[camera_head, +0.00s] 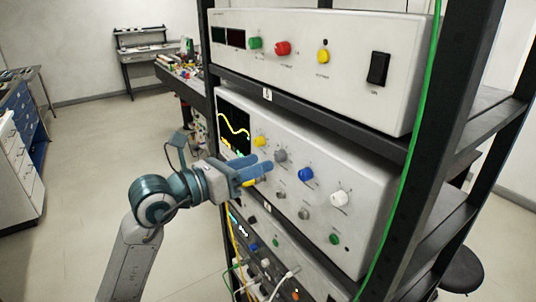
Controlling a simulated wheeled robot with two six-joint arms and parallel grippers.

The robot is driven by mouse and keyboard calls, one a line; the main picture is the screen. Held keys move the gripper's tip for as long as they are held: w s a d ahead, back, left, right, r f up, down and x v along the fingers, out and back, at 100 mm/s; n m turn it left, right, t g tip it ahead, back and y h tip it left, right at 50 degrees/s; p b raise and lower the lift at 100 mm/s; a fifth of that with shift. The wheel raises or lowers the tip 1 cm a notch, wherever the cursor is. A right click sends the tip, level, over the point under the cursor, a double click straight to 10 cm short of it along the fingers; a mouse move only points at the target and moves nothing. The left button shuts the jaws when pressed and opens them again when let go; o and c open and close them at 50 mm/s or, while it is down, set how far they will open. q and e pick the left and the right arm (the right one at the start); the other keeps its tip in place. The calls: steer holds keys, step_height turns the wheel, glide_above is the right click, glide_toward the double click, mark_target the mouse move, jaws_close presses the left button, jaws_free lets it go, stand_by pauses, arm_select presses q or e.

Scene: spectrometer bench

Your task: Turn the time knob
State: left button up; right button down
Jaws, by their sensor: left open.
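The middle instrument (370,190) in the rack has a dark screen (234,125) with a yellow trace. Right of the screen is a row of knobs: yellow (260,141), grey (281,156), blue (305,174) and white (339,198). The labels are too small to read, so I cannot tell which is the time knob. My left gripper (266,168) is open in front of this panel, its blue-grey fingers pointing right, just below and left of the grey knob. I cannot tell whether it touches anything. The fingers hide part of the panel. My right gripper is not in view.
Below the row are smaller grey knobs (304,214) and a green one (334,239). Another instrument (330,60) sits above; a lower unit (270,262) has cables. A green cable (408,170) runs down the dark rack post (450,130). The floor (90,150) at left is clear.

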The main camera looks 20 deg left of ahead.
mark_target(276, 157)
arm_select(q)
steer(key=shift+p+x, duration=0.7)
steer(key=shift+x, duration=1.25)
steer(key=shift+c, duration=0.4)
jaws_close()
steer(key=shift+f+m+b, duration=0.15)
steer(key=shift+m+b, duration=0.55)
steer(key=shift+b, duration=0.2)
steer(key=m+b, duration=0.2)
steer(key=b, duration=0.1)
steer(key=shift+s+m, duration=0.1)
steer(key=shift+m, duration=0.3)
steer(key=shift+m+b, duration=1.9)
steer(key=shift+b, duration=0.1)
